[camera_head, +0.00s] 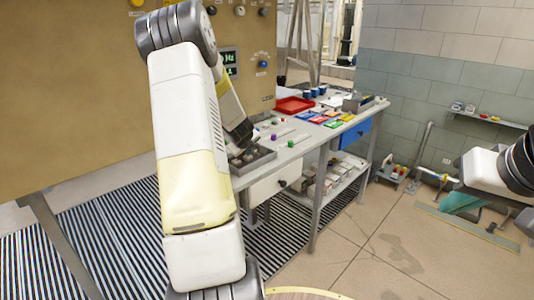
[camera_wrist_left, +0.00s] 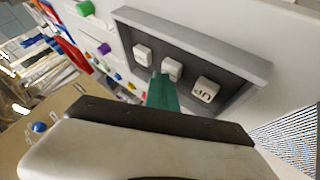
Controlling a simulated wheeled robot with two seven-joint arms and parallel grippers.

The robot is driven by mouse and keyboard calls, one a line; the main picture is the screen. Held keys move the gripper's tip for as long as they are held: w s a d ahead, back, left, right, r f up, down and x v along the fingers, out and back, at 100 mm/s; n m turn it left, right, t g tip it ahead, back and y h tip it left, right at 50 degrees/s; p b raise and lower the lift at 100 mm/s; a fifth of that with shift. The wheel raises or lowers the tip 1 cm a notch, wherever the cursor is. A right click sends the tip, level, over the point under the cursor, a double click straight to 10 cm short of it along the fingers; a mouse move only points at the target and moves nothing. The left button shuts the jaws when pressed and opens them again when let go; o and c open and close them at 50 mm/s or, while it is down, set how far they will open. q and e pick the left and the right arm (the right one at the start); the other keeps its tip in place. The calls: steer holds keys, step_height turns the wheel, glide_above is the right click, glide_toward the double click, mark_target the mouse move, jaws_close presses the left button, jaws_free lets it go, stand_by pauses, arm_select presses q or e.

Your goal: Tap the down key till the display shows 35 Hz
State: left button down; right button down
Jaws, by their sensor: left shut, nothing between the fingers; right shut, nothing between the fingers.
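The key box (camera_head: 264,162) is a grey tray with white keys on the near left of the bench. In the left wrist view, the box (camera_wrist_left: 225,62) shows three keys: one marked UP (camera_wrist_left: 206,91), a middle key (camera_wrist_left: 172,70) and a far key (camera_wrist_left: 142,53). I cannot read the last two. My left gripper (camera_wrist_left: 161,76) is shut and empty, its teal tip at the near edge of the middle key. I cannot tell if it touches. The display (camera_head: 230,60) on the panel shows "Hz"; my left arm hides its number. My right gripper is out of view.
A blue button (camera_head: 262,64) sits on the tan panel right of the display. Further back on the bench are a red tray (camera_head: 294,105), coloured cards and small coloured knobs. My right arm is at the right edge.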

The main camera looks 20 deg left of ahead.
arm_select(q)
steer(key=shift+f, duration=0.15)
stand_by(0.4)
steer(key=shift+r, duration=0.9)
steer(key=shift+r, duration=0.1)
steer(key=shift+d+r, duration=0.1)
steer(key=shift+r, duration=2.3)
